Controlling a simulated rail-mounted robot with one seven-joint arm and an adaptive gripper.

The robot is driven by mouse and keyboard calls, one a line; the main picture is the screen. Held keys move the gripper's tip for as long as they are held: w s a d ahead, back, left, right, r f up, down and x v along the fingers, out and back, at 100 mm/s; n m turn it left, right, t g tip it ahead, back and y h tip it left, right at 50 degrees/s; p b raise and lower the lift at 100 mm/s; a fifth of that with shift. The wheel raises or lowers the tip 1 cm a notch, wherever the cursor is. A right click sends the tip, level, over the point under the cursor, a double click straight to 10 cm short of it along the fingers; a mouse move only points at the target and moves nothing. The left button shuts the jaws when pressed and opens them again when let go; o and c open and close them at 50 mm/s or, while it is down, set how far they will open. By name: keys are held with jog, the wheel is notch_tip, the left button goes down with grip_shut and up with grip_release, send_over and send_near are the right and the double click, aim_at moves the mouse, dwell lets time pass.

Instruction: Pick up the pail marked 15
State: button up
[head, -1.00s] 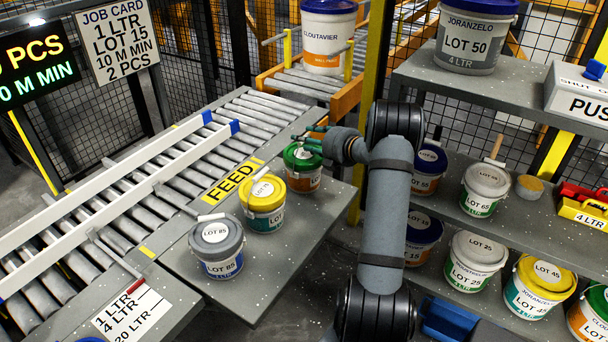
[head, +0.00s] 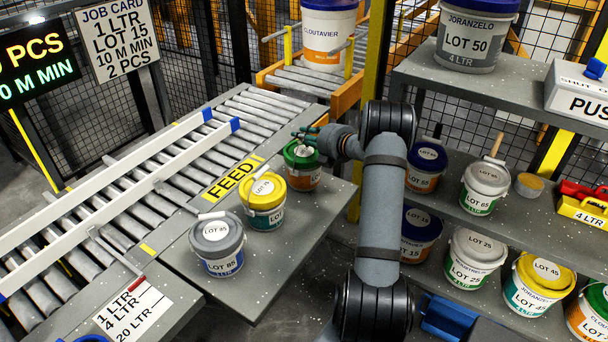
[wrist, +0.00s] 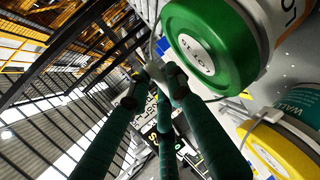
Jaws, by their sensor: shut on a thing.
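My gripper (head: 307,138) is at the green-lidded pail (head: 302,166), at the far end of the row on the grey feed table. In the wrist view, my dark green fingers (wrist: 154,76) close together on the pale grip of the wire handle, beside the green lid (wrist: 208,50). The job card (head: 115,43) reads 1 LTR, LOT 15, 2 PCS.
The yellow-lidded LOT 75 pail (head: 264,202) and grey-lidded LOT 85 pail (head: 217,245) stand nearby on the table. A roller conveyor (head: 150,190) with white rails runs to the left. Shelves (head: 515,207) with several pails stand to the right. The table's front right is clear.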

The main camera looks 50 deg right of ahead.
jog(key=shift+f, duration=0.1)
grip_shut()
dwell(0.5)
jog(key=shift+r, duration=0.25)
